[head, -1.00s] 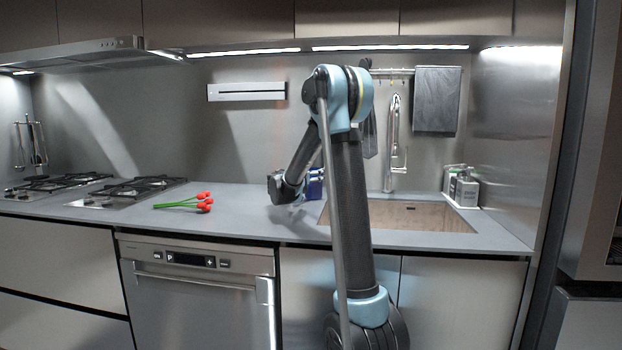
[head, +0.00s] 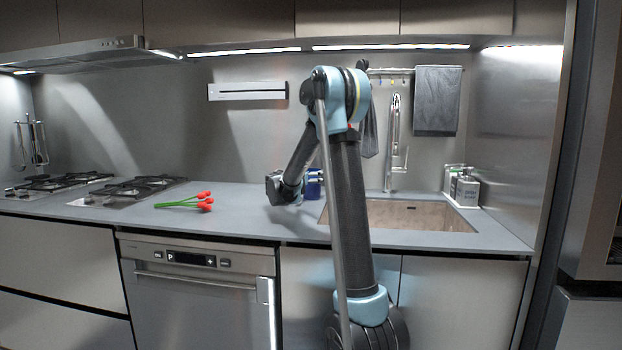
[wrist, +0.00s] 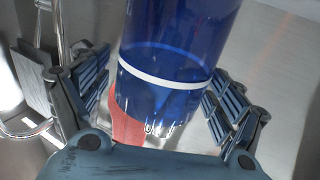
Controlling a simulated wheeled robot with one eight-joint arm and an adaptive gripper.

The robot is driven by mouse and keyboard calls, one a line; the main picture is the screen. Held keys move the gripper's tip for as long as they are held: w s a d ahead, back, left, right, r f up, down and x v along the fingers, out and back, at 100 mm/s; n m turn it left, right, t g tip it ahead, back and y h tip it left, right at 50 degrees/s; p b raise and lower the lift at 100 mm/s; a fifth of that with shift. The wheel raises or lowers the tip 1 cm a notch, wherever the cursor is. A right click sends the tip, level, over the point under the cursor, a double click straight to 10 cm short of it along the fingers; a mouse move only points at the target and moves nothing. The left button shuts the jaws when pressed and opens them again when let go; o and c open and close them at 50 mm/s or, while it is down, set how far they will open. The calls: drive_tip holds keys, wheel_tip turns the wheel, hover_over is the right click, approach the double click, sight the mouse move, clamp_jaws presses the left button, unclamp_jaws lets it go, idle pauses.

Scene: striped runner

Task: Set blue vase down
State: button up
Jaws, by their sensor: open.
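The blue vase (wrist: 175,60) fills the middle of the wrist view, dark blue with a white band and a clearer lower end. My gripper (wrist: 160,88) is open, with one ribbed finger on each side of the vase. A gap shows beside the left finger; the right finger is close to the vase, and I cannot tell if it touches. In the head view a blue item (head: 314,184), which looks like the vase, shows on the counter beside the sink, partly behind my arm. My gripper's fingers are hidden there.
A red item (wrist: 126,127) shows behind the vase's lower end. The grey counter (head: 240,202) holds red flowers with green stems (head: 190,203) left of my arm. The sink (head: 420,214) and faucet (head: 393,140) lie right. Soap bottles (head: 464,187) stand in the right corner.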

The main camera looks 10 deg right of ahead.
drive_tip(key=v, duration=1.2)
drive_tip(key=shift+s, duration=0.15)
